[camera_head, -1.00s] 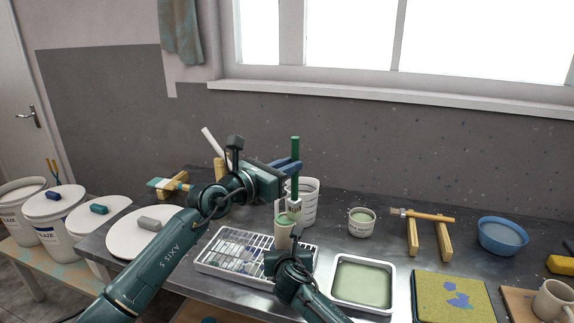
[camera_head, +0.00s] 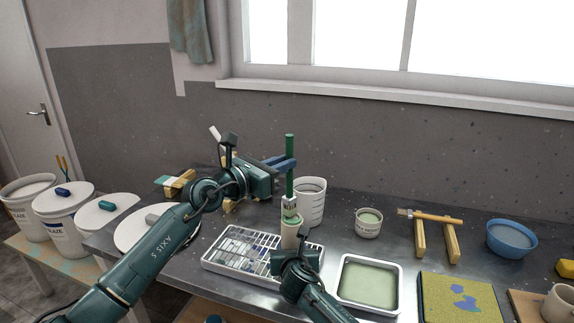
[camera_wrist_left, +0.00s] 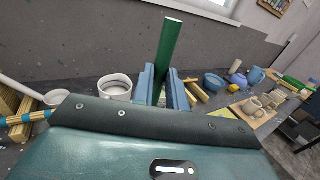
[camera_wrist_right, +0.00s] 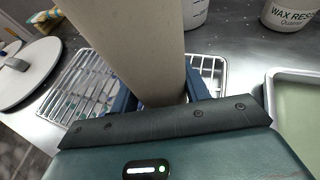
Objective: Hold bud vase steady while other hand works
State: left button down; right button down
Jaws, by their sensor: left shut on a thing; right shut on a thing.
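The cream bud vase (camera_head: 290,238) stands upright in my right gripper (camera_head: 290,257), which is shut on it low down. In the right wrist view the vase (camera_wrist_right: 130,45) fills the space between the blue fingers. My left gripper (camera_head: 284,163) is shut on the green handle of a brush (camera_head: 290,148), held upright above the vase. The brush handle also shows between the fingers in the left wrist view (camera_wrist_left: 168,50). The brush's lower end overlaps the green-tinted top of the vase; I cannot tell whether they touch.
A wire rack on a tray (camera_head: 240,268) lies beside and behind the vase, and a tray of green glaze (camera_head: 368,284) is to its right. A white bucket (camera_head: 311,200) stands just behind. A small wax-resist pot (camera_head: 368,224), wooden rests (camera_head: 450,243) and a blue bowl (camera_head: 511,240) are farther right.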

pick_arm(q)
jog(key=shift+s+d, duration=0.25)
jog(key=shift+d, duration=0.7)
jog(key=shift+d, duration=0.1)
jog(key=shift+s+a, duration=0.2)
jog(key=shift+s, duration=0.3)
dwell(1.4)
jog(key=shift+d, duration=0.1)
